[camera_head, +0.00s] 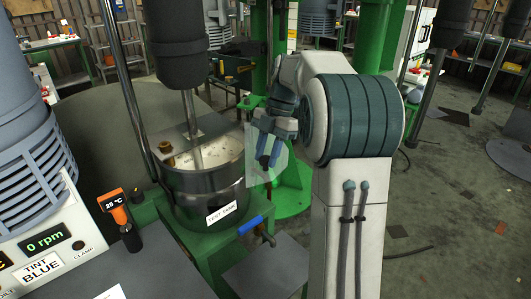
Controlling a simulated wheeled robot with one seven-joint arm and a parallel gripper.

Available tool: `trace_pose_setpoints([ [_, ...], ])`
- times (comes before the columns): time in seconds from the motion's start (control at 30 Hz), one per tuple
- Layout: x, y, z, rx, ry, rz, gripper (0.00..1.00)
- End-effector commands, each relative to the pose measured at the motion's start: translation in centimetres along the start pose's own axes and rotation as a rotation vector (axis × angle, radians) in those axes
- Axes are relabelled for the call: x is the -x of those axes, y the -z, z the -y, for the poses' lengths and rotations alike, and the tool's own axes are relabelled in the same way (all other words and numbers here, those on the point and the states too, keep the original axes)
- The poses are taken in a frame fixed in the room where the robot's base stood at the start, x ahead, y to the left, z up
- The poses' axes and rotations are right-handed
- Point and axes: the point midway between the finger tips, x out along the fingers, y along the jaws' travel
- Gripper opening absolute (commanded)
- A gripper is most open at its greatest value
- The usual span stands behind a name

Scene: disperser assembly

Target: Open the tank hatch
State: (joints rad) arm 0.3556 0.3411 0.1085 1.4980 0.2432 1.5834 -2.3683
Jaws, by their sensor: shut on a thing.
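The round metal tank (190,190) stands on a green base in the middle left, with a white label on its front. Its light top (215,155) has a brass fitting (168,160) at the left, and a mixer shaft (192,120) comes down at it. A pale, see-through panel (254,174), which looks like the hatch, stands roughly upright at the tank's right side. My gripper (268,158) is at this panel and shut on it. The fingertips are small and partly seen through or behind the panel, so the exact grip is unclear.
A blue-handled valve (251,225) sits low at the tank's front right. An orange thermometer (118,208) and a control box (48,243) are at the left. A green column (284,50) stands behind my arm. Open floor lies to the right.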

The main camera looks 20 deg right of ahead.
Motion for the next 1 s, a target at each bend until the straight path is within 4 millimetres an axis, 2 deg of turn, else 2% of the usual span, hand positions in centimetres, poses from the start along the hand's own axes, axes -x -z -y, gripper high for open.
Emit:
trace_pose_setpoints([
  [0.17, 0.1, 0.0, 0.0, -0.002, -0.005, 0.002, 0.0],
  [0.2, 0.2, 0.0, 0.0, -0.002, -0.005, 0.002, 0.38],
  [0.27, 0.1, 0.0, 0.0, -0.002, -0.005, 0.002, 0.51],
  [0.53, 0.1, 0.0, 0.0, -0.003, -0.003, 0.001, 0.51],
  [0.67, 0.8, -0.1, -0.1, -0.003, -0.005, 0.003, 0.51],
  [0.77, 2.1, -0.1, -0.1, -0.003, -0.006, 0.003, 0.51],
  [1.0, 6.7, -0.1, -0.1, -0.003, -0.006, 0.003, 0.51],
])
